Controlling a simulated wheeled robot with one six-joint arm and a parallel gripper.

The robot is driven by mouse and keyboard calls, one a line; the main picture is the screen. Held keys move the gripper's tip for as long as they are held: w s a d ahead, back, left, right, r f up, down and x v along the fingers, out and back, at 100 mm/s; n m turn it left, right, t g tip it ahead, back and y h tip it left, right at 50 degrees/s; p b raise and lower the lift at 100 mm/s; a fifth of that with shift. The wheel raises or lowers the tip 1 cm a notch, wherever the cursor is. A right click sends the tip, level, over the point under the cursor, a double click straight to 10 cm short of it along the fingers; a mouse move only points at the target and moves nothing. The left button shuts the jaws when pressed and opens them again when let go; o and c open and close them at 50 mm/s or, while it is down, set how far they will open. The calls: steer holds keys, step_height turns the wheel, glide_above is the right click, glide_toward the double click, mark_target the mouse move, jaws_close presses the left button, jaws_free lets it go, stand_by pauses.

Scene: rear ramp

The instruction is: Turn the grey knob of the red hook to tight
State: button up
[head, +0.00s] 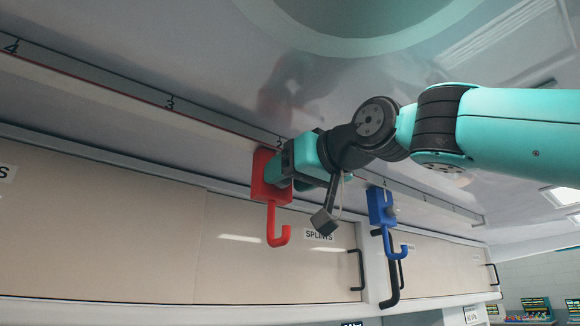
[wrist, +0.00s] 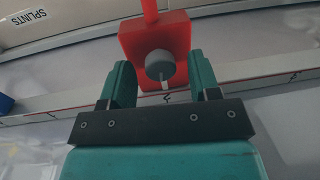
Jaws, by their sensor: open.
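The red hook (head: 271,190) hangs from the numbered ceiling rail, just below the mark 2 in the head view. Its block also shows in the wrist view (wrist: 178,28), with the round grey knob (wrist: 159,64) on its face. A pale mark shows at the knob's edge. My gripper (wrist: 160,75) is open, one finger on each side of the knob, with gaps visible on both sides. In the head view my gripper (head: 284,168) is at the block's right side and hides the knob.
The blue hook (head: 380,207) hangs on the same rail (head: 190,117) to the right. Closed cabinet doors (head: 260,245) with black handles (head: 357,270) lie behind and below. A "SPLINTS" label (wrist: 27,16) shows in the wrist view. The space below the red hook is free.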

steer(key=shift+w, duration=0.1)
steer(key=c, duration=0.9)
steer(key=shift+m, duration=0.4)
steer(key=m+b, duration=0.1)
steer(key=m, duration=0.1)
steer(key=shift+f+m, duration=0.1)
steer(key=shift+m, duration=0.3)
steer(key=m+b, duration=0.1)
steer(key=m, duration=0.3)
steer(key=shift+a+m+t, duration=0.1)
steer(key=shift+m+t, duration=0.2)
steer(key=shift+m, duration=0.1)
steer(key=m, duration=0.4)
steer(key=shift+m+t+b, duration=0.3)
steer(key=shift+m+t, duration=0.1)
steer(key=shift+m+h, duration=0.3)
steer(key=shift+m, duration=1.6)
